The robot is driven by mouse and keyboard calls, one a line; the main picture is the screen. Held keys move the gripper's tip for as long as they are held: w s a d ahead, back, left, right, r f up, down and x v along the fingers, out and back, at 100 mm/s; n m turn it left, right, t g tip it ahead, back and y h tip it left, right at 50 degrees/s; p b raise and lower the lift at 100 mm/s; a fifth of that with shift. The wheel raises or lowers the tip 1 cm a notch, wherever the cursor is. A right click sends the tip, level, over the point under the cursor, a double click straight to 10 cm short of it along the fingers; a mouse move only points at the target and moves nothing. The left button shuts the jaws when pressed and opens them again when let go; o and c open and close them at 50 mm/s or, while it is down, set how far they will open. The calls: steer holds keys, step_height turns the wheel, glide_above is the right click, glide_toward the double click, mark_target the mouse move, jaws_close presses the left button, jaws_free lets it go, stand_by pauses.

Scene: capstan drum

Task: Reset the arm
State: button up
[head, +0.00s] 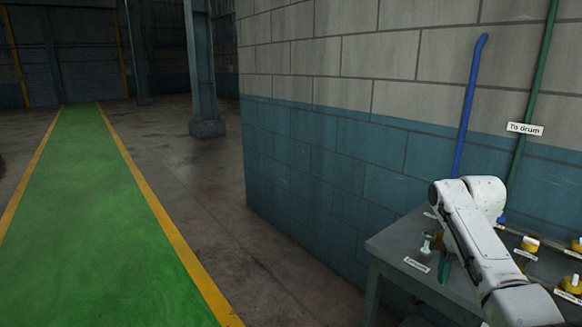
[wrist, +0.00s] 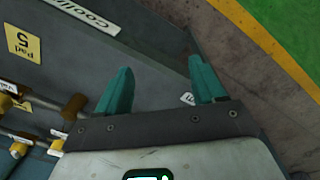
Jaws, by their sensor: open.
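My arm (head: 480,245) is white and reaches over a grey bench (head: 385,243) at the lower right of the head view. My gripper (wrist: 160,85) shows in the wrist view with two teal fingers spread apart. Nothing is held between them. In the head view the arm hides most of the gripper; only a bit of teal shows beside the arm, low over the bench.
Yellow-capped fittings (head: 530,243) and labels stand on the bench right of my arm. Behind it are a block wall (head: 330,140), a blue pipe (head: 470,100) and a green pipe (head: 534,85) tagged "To drum". The green walkway (head: 90,210) at left is clear.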

steer(key=s+a+f+n+y+p, duration=0.1)
steer(key=s+a+f, duration=0.5)
steer(key=s+f, duration=0.3)
steer(key=s+a+f+n+p, duration=0.1)
steer(key=s+a+f, duration=0.65)
steer(key=f, duration=0.35)
steer(key=s+d+r+t+p, duration=0.1)
steer(key=s+r, duration=0.1)
steer(key=s, duration=2.7)
steer(key=shift+s+h, duration=0.2)
steer(key=shift+h, duration=0.2)
